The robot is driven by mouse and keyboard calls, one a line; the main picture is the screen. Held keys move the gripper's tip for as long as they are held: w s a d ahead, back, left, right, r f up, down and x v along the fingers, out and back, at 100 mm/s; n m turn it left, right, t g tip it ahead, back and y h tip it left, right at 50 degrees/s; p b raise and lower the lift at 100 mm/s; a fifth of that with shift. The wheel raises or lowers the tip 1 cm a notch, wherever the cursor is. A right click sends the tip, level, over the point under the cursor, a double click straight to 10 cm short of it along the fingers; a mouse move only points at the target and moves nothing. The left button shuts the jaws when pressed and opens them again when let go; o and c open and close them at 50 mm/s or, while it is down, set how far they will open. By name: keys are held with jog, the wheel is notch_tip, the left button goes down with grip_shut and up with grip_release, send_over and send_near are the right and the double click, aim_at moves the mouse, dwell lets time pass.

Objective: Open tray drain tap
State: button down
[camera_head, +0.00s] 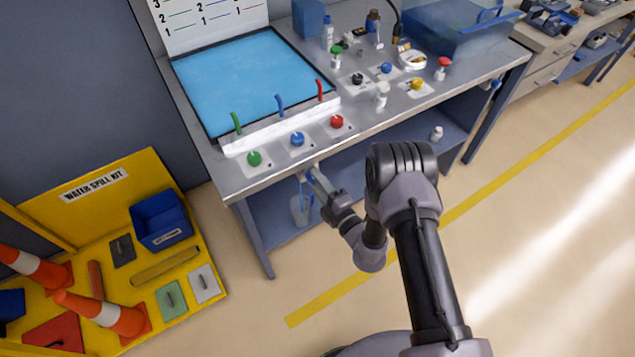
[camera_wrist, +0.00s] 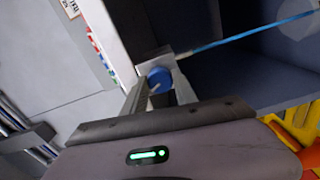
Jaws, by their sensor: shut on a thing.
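The drain tap shows in the wrist view as a round blue knob (camera_wrist: 158,78) with a small pale lever, on a light block under the bench edge. My gripper (camera_head: 314,180) is at the front edge of the bench, just below the tray's coloured knobs. In the wrist view, my gripper (camera_wrist: 158,88) is shut on the blue knob, with the fingers on either side of it. In the head view the knob is mostly hidden by the fingers. The tray (camera_head: 245,80) on the bench holds blue liquid.
A blue hose (camera_wrist: 245,34) runs from the tap block. A clear container (camera_head: 299,210) stands below the bench edge. Green (camera_head: 254,158), blue (camera_head: 297,139) and red (camera_head: 337,121) knobs line the bench front. A yellow spill kit (camera_head: 190,255) lies at left. Floor at right is clear.

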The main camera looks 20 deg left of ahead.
jog(key=shift+n+b, duration=0.65)
jog(key=shift+n, duration=4.15)
jog(key=c, duration=1)
grip_release()
jog(key=shift+o, duration=0.2)
jog(key=p+v, duration=0.3)
jog(key=v, duration=1.4)
jog(key=shift+s+p, duration=0.25)
jog(key=shift+p, duration=0.15)
